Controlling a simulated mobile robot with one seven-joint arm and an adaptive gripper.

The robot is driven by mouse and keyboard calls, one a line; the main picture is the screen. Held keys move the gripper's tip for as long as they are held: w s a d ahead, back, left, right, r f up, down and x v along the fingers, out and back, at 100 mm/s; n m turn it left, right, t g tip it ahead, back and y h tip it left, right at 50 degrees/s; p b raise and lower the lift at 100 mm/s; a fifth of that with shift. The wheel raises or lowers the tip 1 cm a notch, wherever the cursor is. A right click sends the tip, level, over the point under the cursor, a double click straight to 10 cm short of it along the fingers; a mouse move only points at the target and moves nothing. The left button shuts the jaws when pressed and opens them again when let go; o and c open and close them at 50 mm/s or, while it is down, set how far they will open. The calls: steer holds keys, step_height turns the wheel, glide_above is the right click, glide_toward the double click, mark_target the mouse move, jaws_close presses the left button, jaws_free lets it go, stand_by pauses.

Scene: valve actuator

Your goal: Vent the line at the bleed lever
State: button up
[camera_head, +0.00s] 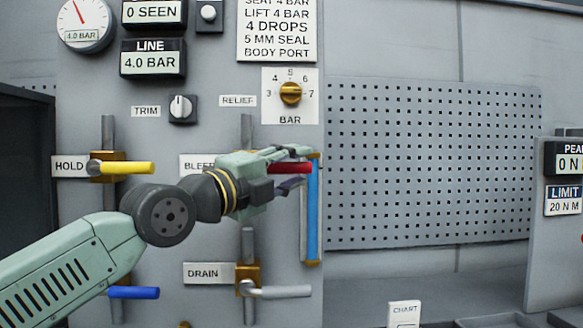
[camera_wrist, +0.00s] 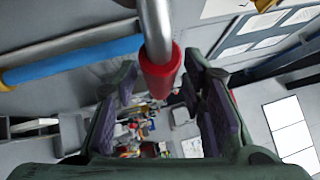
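The bleed lever, a red-sleeved handle (camera_head: 290,167) on a metal rod, sticks out to the right beside the BLEED label (camera_head: 196,166), which my arm partly covers. My gripper (camera_head: 286,170) is at the lever, with one finger above it and one below in the head view. In the wrist view, the red sleeve (camera_wrist: 160,78) lies between the two spread fingers of my gripper (camera_wrist: 162,92), with gaps on both sides. The lever's pivot is hidden behind my gripper. The LINE display (camera_head: 152,62) reads 4.0 BAR.
A vertical blue bar (camera_head: 312,205) stands close to the right of my fingertips. The yellow HOLD lever (camera_head: 128,168) is to the left, the grey DRAIN lever (camera_head: 285,292) below, and a blue lever (camera_head: 133,292) lower left. The perforated panel (camera_head: 430,165) to the right is bare.

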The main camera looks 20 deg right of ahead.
jaws_close()
stand_by(0.7)
